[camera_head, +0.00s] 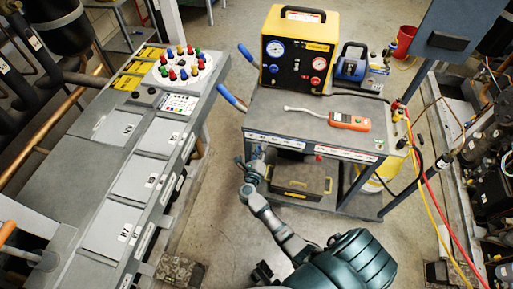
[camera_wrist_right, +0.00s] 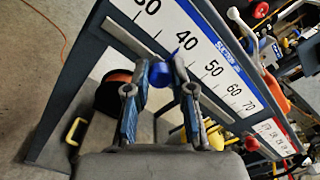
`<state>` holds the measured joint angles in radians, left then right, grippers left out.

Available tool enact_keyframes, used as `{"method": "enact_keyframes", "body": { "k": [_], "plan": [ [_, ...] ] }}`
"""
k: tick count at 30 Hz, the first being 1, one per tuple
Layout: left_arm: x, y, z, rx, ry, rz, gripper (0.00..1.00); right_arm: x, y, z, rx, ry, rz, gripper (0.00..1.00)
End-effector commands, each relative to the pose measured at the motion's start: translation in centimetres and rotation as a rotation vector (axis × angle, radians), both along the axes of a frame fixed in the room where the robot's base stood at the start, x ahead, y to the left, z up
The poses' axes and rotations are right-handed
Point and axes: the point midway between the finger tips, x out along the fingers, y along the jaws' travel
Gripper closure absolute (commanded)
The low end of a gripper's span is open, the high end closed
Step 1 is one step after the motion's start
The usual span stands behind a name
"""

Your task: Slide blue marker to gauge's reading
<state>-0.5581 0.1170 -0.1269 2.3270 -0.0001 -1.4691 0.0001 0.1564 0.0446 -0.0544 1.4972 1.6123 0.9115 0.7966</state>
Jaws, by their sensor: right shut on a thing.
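The blue marker (camera_wrist_right: 161,74) sits between the fingers of my right gripper (camera_wrist_right: 160,85), which is shut on it. The marker is at the lower edge of a white scale strip with a blue label (camera_wrist_right: 208,62), close to the number 40. In the head view my right gripper (camera_head: 250,170) is at the front left edge of the cart (camera_head: 258,118), by the blue-labelled strip (camera_head: 271,140). My left gripper is out of view.
A second, red-labelled scale (camera_head: 350,153) and a red marker (camera_head: 318,157) are to the right. An orange meter (camera_head: 350,121) lies on the cart top. A black toolbox (camera_head: 300,180) is on the lower shelf. A grey console (camera_head: 125,140) stands left, with open floor between.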

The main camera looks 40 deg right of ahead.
Motion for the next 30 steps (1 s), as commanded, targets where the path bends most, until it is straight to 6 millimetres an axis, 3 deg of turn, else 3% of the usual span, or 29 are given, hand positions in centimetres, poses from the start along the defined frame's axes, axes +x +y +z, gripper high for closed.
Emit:
{"method": "enact_keyframes", "body": {
  "k": [5,6,8,20,30],
  "plan": [
    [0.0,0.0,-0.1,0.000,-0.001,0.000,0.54,-0.1,0.0,-0.4,0.003,0.006,-0.001,1.00],
    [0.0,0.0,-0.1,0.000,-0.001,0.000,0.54,-0.1,0.0,-0.5,0.002,0.007,-0.001,0.67],
    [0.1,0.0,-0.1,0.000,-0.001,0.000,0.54,-0.1,0.0,-0.4,0.002,0.007,-0.001,0.52],
    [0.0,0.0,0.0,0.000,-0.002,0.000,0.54,-0.5,0.5,-0.3,0.001,0.003,0.000,0.51],
    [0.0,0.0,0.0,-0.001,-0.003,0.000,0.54,-5.0,5.8,-0.4,0.004,0.006,0.000,0.51]
  ]
}}
